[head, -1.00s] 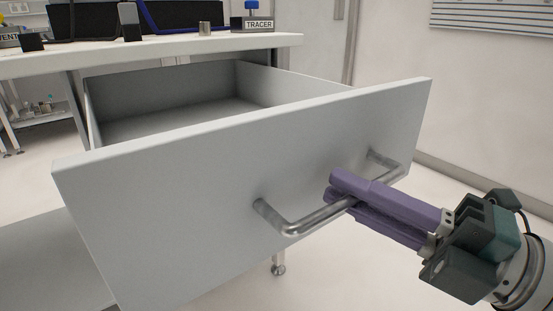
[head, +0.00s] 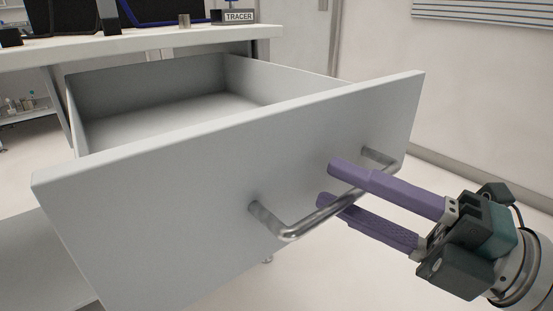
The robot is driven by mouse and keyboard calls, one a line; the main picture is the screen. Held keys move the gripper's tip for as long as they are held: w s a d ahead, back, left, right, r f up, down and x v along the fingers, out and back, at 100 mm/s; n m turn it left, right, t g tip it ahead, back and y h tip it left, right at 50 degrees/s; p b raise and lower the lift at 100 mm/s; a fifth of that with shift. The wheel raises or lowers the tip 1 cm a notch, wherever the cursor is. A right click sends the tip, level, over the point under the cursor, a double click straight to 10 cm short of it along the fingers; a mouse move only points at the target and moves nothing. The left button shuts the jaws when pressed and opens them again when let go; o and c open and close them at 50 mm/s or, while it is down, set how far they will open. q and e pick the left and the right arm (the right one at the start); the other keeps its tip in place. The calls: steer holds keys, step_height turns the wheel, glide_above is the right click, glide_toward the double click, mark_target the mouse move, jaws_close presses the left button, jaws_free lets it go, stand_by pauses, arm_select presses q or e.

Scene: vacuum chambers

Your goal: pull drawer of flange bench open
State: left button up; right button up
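The drawer (head: 225,190) of the flange bench (head: 140,45) stands pulled well out in the head view, and its inside looks empty. Its metal bar handle (head: 305,222) runs across the front panel. My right gripper (head: 326,183) is at the handle with its purple fingers spread apart, one above the bar and one below it. The fingers are around the bar with a gap between them. My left gripper is not in view.
On the bench top are a small metal cylinder (head: 184,20), a block labelled TRACER (head: 238,16) and dark bins at the back. A wall with a striped board (head: 480,10) is at the right. Floor between drawer and wall looks clear.

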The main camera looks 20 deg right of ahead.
steer(key=v, duration=1)
stand_by(0.4)
steer(key=w+d+r+m+g+h+p, duration=0.1)
steer(key=w+r+m+h+p, duration=0.2)
steer(key=r+m+h+p, duration=0.7)
steer(key=w+d+r+m+h+p, duration=0.3)
steer(key=r+m+p, duration=0.5)
steer(key=p, duration=0.6)
steer(key=s+a+r+m+g+p, duration=0.4)
steer(key=s+r+g+p, duration=0.1)
steer(key=s+r+p, duration=0.25)
steer(key=s+a+r+m+g+p, duration=0.45)
steer(key=s+r+p, duration=0.2)
steer(key=p, duration=0.25)
step_height(320, 180, up, 35)
steer(key=n+p, duration=0.1)
steer(key=p, duration=3.5)
steer(key=shift+d, duration=0.3)
